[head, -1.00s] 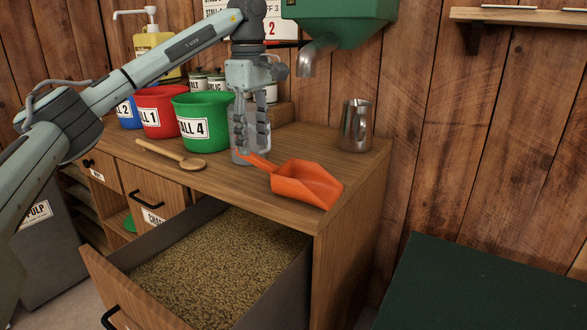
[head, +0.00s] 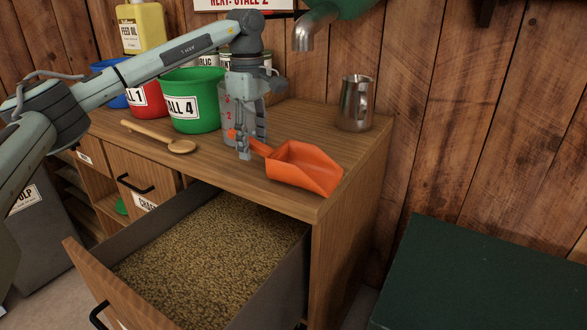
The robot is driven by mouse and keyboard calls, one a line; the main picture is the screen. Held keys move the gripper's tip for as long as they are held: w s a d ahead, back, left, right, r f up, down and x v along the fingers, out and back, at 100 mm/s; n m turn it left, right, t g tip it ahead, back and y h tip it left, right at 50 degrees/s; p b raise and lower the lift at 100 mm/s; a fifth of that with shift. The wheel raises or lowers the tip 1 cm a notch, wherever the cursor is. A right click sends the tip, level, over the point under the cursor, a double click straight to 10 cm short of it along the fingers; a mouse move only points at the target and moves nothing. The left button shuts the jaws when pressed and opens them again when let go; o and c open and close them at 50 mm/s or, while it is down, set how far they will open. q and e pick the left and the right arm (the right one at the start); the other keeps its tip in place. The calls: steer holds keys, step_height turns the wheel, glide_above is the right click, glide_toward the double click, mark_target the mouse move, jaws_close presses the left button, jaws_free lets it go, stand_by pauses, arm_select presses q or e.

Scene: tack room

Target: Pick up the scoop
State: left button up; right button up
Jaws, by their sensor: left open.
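The orange scoop (head: 305,167) lies on the wooden cabinet top, near its front right edge. Its handle points left and back, toward my left gripper. My left gripper (head: 252,150) points down at the handle, with its fingers open around or just beside the handle's end; I cannot tell whether they touch it. Part of the handle is hidden behind the fingers. My right gripper is not in view.
A grey measuring jug (head: 226,118) stands right behind the gripper. The green bucket (head: 190,105), wooden spoon (head: 165,140) and metal pitcher (head: 355,103) share the top. An open drawer of grain (head: 205,250) juts out below. A dark green lid (head: 480,285) is at right.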

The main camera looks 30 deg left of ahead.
arm_select(q)
steer(key=shift+f, duration=0.1)
steer(key=shift+c, duration=0.5)
jaws_close()
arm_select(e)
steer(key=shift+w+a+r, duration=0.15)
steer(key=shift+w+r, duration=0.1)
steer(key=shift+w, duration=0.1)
arm_select(q)
steer(key=shift+r, duration=0.5)
steer(key=r, duration=0.3)
steer(key=shift+s+a+r, duration=0.15)
steer(key=shift+a+r, duration=0.1)
steer(key=s+a+r+p, duration=0.1)
steer(key=s+a+r, duration=0.5)
steer(key=s+a, duration=0.1)
steer(key=shift+s+a+r, duration=0.2)
steer(key=shift+s+r, duration=0.05)
steer(key=shift+s, duration=0.35)
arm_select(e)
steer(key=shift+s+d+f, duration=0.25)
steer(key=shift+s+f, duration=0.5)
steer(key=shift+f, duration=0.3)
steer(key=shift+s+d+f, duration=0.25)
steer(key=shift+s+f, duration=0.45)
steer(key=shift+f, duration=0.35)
